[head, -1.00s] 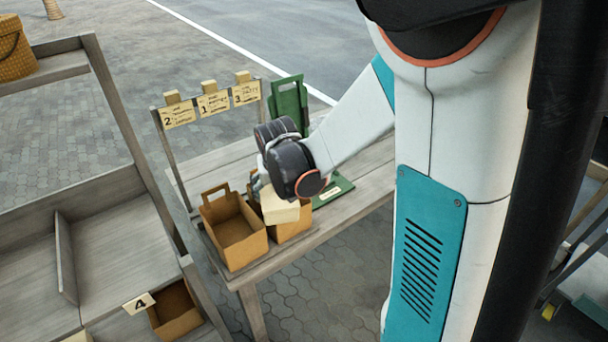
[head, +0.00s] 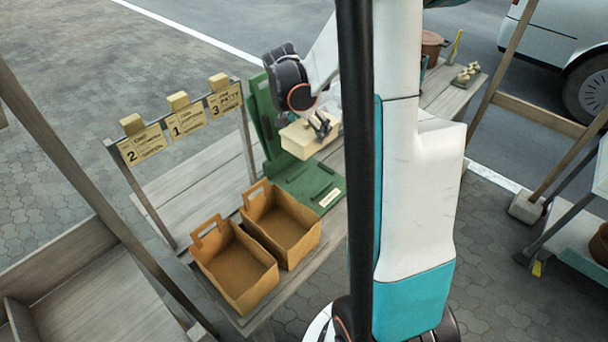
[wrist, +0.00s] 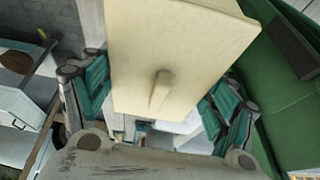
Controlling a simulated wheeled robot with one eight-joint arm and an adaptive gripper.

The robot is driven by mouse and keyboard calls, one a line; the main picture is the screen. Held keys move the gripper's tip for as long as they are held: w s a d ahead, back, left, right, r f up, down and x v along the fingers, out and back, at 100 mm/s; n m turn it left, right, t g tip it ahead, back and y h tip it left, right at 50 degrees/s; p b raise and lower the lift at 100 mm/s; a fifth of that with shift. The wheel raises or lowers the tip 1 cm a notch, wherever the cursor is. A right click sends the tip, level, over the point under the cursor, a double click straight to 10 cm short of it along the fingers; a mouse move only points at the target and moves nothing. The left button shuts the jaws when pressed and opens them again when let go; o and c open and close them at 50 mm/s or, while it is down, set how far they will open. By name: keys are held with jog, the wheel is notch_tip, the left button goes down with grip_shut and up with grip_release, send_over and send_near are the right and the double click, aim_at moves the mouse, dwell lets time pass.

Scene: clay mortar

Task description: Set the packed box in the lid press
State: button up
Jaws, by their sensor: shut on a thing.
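The box (head: 305,139) is pale cream and closed on the sides I see. My gripper (head: 322,126) is shut on it and holds it over the base of the green lid press. In the wrist view the box (wrist: 180,45) fills the upper middle between the teal finger pads of my gripper (wrist: 150,105). The lid press (head: 297,183) stands on the wooden table, with an upright green back and a flat slotted base. It also shows at the right of the wrist view (wrist: 285,110). I cannot tell whether the box touches the press.
Two empty brown paper bags (head: 236,268) (head: 284,228) stand side by side in front of the press. A rack of numbered order cards (head: 188,124) stands along the table's left side. Small pale items on a tray (head: 467,76) and a brown pot (head: 432,44) sit at the far end.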

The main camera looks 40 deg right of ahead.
notch_tip(320, 180, down, 19)
jog(key=b, duration=0.6)
jog(key=shift+r, duration=0.2)
jog(key=o, duration=0.8)
jog(key=shift+f, duration=0.2)
jog(key=shift+c, duration=0.2)
jog(key=o, duration=0.4)
jog(key=shift+o, duration=0.2)
jog(key=shift+r, duration=0.1)
jog(key=shift+r, duration=0.1)
jog(key=p+v, duration=0.4)
jog(key=v, duration=0.8)
